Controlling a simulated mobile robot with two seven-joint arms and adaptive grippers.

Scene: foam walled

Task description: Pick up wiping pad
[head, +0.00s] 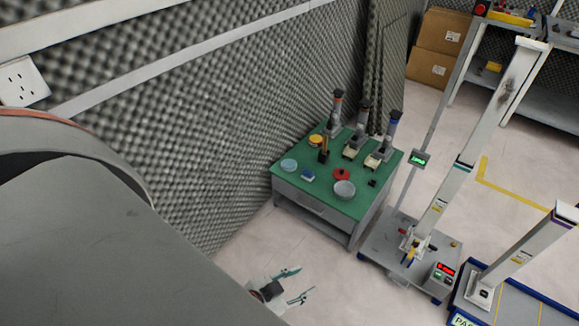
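A small blue-and-white block (307,175), which looks like the wiping pad but is too small to be sure of, lies on the green-topped table (325,188) near its left front edge. My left gripper (304,280) is at the bottom of the head view, below and in front of the table. Its two fingers are spread apart with nothing between them. It is well apart from the block. My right gripper is not in view.
Around the block are a pale blue round dish (289,165), a red round item (341,174) and a grey bowl (344,189). Several microscope-like devices stand at the table's back. A foam wall (220,130) borders the table's left. A wheeled stand (405,262) is at right.

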